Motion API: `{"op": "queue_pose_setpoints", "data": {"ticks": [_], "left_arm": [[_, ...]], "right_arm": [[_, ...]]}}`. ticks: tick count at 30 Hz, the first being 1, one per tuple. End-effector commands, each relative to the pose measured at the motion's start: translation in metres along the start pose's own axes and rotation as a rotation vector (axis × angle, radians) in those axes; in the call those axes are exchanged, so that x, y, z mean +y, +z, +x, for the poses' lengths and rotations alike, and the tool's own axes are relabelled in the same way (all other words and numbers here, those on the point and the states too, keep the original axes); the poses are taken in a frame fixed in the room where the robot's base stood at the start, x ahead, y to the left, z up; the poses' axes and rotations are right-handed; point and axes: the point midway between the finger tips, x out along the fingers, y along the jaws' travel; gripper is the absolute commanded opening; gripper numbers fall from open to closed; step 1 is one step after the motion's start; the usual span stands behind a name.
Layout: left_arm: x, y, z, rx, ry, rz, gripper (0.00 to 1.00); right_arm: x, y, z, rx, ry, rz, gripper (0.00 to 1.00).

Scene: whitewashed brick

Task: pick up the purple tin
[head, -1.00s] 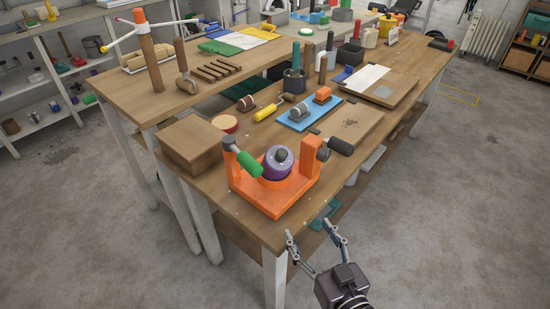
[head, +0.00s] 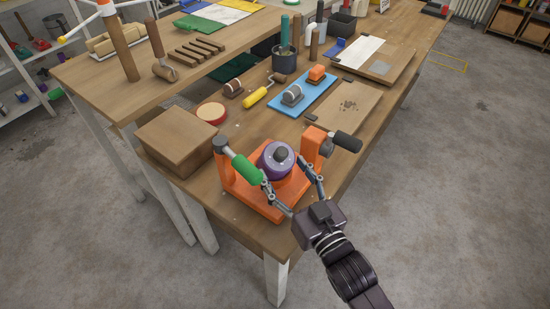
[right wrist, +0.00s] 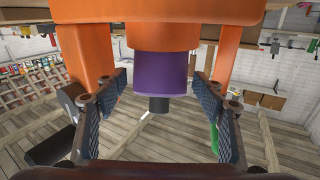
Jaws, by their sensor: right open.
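The purple tin (head: 270,171), with a dark knob on top, sits upright in the orange stand (head: 278,208) at the near end of the workbench. In the right wrist view the tin (right wrist: 160,72) appears upside down below the orange base (right wrist: 160,12). My right gripper (head: 286,172) is open, with one finger on each side of the tin. In the right wrist view, gaps show between the tin and both fingers of the gripper (right wrist: 161,88). Nothing is held. My left gripper is out of view.
The stand has a post with a green handle (head: 246,168) on the left and an orange post with a black handle (head: 346,141) on the right, both close to my fingers. A wooden box (head: 178,137) stands at left. A blue board (head: 303,98) lies behind.

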Motion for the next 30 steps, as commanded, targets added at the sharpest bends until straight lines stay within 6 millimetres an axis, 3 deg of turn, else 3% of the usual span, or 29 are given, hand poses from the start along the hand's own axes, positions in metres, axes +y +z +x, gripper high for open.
{"op": "queue_pose_setpoints", "data": {"ticks": [3, 7, 17, 30], "left_arm": [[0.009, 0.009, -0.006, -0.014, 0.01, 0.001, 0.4], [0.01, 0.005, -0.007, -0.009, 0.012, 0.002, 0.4], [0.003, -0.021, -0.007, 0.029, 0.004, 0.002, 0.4], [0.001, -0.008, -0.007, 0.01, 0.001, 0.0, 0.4]], "right_arm": [[-0.001, -0.003, 0.02, 0.002, 0.0, 0.0, 0.63], [-0.001, -0.001, 0.037, 0.001, 0.0, 0.0, 0.63], [-0.001, 0.0, 0.043, -0.001, 0.0, 0.0, 0.62], [-0.001, -0.002, 0.043, 0.004, -0.001, 0.0, 0.14]]}}
